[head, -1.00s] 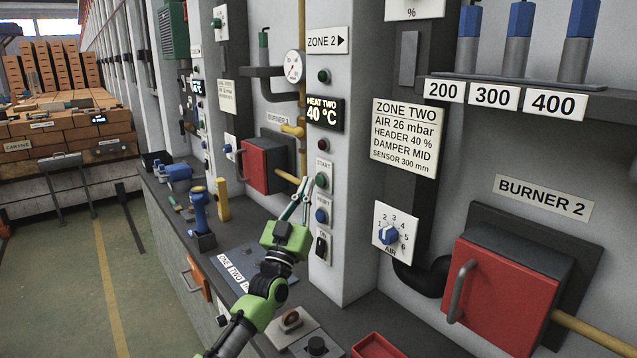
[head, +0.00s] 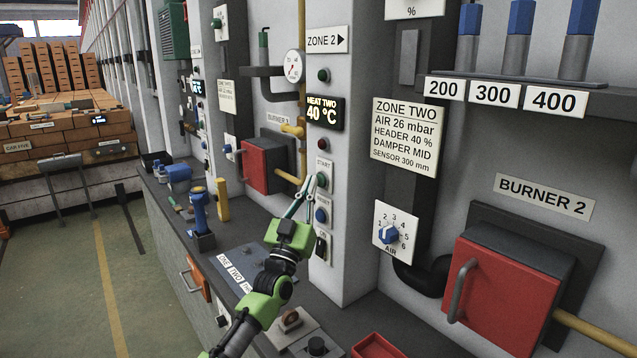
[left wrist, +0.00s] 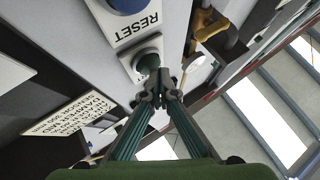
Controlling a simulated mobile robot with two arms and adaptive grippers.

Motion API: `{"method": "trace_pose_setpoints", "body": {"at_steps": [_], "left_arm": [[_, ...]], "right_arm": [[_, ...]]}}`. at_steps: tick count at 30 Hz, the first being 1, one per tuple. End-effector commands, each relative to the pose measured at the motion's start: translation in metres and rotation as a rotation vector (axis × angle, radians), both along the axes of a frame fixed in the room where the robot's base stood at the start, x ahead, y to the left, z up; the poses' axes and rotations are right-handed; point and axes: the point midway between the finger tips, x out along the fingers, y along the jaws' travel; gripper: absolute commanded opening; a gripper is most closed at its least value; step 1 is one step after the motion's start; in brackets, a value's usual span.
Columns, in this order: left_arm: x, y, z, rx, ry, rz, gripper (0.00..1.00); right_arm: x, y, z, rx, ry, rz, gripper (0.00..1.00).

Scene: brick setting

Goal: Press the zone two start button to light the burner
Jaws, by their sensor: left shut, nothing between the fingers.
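The green start button (head: 321,180) sits under the START label on the zone two pillar. Below it are the blue reset button (head: 321,216) and the black ON switch (head: 321,246). My left gripper (head: 314,181) is shut and empty, its fingertips at the start button's left side. Burner 2 (head: 505,290) is a red-fronted box at the right; no flame shows. My right gripper is not in view.
The zone two display (head: 323,114) reads 40 °C. A dark counter (head: 240,255) runs below the pillar, holding a blue tool (head: 200,212) and a red tray (head: 378,347). The air knob (head: 389,234) is right of the pillar. Open floor (head: 65,260) lies at the left.

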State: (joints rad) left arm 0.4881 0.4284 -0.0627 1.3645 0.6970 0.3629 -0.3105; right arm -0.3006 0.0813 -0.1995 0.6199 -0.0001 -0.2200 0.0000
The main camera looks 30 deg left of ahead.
Motion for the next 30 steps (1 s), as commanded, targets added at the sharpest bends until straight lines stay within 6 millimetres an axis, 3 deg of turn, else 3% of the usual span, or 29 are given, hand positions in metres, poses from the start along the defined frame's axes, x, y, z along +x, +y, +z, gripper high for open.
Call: {"method": "trace_pose_setpoints", "body": {"at_steps": [30], "left_arm": [[0.0049,-0.0023,0.0007,0.001,0.000,-0.001,0.00]], "right_arm": [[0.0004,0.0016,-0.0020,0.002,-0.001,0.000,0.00]]}}
